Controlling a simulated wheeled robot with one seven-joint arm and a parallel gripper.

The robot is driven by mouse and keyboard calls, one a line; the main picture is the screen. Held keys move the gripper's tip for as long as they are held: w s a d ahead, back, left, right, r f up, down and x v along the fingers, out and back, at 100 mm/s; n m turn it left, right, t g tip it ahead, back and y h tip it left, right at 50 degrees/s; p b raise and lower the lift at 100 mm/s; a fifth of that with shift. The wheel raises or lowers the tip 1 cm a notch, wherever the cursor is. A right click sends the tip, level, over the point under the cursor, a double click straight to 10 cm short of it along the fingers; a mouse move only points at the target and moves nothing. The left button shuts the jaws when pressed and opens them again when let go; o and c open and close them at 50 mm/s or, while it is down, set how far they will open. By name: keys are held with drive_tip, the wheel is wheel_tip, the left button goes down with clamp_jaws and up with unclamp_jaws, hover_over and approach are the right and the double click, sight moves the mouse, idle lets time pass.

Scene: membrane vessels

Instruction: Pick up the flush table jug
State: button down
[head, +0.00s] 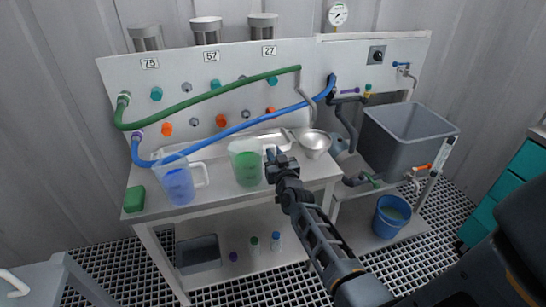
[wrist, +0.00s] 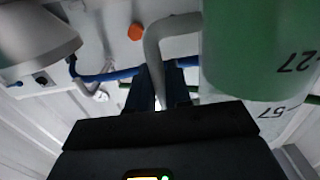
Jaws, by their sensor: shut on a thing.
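A clear jug with green liquid (head: 246,168) is at the middle of the steel table (head: 215,190). It shows large at the right of the wrist view (wrist: 255,45), with dark figures on its wall. My gripper (head: 276,160) is at its right side, shut on its pale handle (wrist: 165,45), which runs down between the dark fingers in the wrist view. I cannot tell whether the jug's base touches the table. A second jug, with blue liquid (head: 180,184), stands to the left on the table, its handle facing right.
A metal bowl (head: 315,142) is close to the right of my gripper. A pale tray (head: 225,142) lies behind the jugs. A green block (head: 134,199) is at the table's left end. Blue (head: 235,128) and green (head: 210,97) hoses hang before the panel. A grey sink (head: 405,135) stands right.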

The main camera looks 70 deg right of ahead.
wheel_tip(320, 180, up, 2)
drive_tip(key=shift+r+p, duration=0.15)
drive_tip(key=shift+p, duration=0.45)
drive_tip(key=shift+s+d+b, duration=0.1)
drive_tip(key=shift+s+b, duration=0.1)
drive_tip(key=shift+b, duration=0.35)
drive_tip(key=s+d+r+b, duration=0.3)
drive_tip(key=s+r+b, duration=0.4)
drive_tip(key=s, duration=0.3)
drive_tip(key=shift+s+d+b, duration=0.25)
drive_tip(key=shift+s+b, duration=0.1)
drive_tip(key=shift+b, duration=0.05)
drive_tip(key=shift+w+f, duration=0.1)
